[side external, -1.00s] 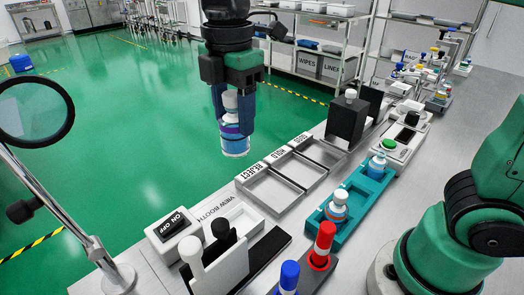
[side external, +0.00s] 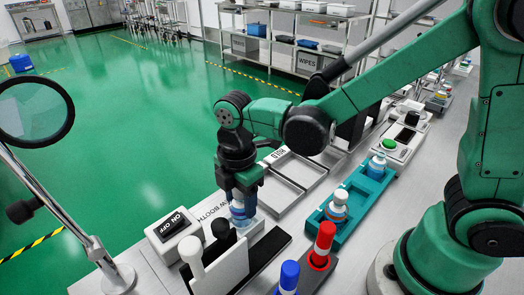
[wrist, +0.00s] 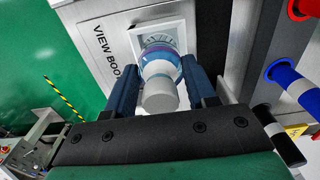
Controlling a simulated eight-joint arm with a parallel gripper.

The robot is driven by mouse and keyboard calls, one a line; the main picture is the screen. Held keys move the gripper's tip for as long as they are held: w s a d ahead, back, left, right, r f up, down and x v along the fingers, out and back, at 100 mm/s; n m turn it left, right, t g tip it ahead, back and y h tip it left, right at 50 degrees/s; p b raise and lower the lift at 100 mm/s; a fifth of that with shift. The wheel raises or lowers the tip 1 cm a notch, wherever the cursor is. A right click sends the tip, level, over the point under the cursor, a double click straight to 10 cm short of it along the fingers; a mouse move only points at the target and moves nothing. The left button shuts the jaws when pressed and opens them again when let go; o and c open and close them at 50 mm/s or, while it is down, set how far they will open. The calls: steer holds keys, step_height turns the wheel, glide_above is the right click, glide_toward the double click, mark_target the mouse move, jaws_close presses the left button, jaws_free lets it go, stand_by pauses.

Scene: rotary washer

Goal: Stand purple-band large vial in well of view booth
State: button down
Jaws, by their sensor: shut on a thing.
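The purple-band large vial (wrist: 162,62) has a pale cap, a purple band and a blue-tinted body. My gripper (side external: 240,212) is shut on it, with one blue finger on each side in the wrist view (wrist: 171,82). The vial also shows low between the fingers in the side view (side external: 238,213). The view booth (side external: 203,212) has a white-rimmed well (wrist: 180,29). The vial's lower end is over or inside this well in the wrist view. The fingers and vial hide whether its base touches the well floor.
An ON/OFF switch box (side external: 174,234) stands left of the booth. White and black upright handles (side external: 192,256) and a dark panel stand in front. A teal rack (side external: 345,213) holds other vials. Sorting trays (side external: 290,170) lie behind. Red and blue pieces (side external: 322,244) stand nearby.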

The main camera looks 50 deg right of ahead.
steer(key=shift+f, duration=0.35)
steer(key=shift+f, duration=0.1)
steer(key=shift+c, duration=1.4)
jaws_free()
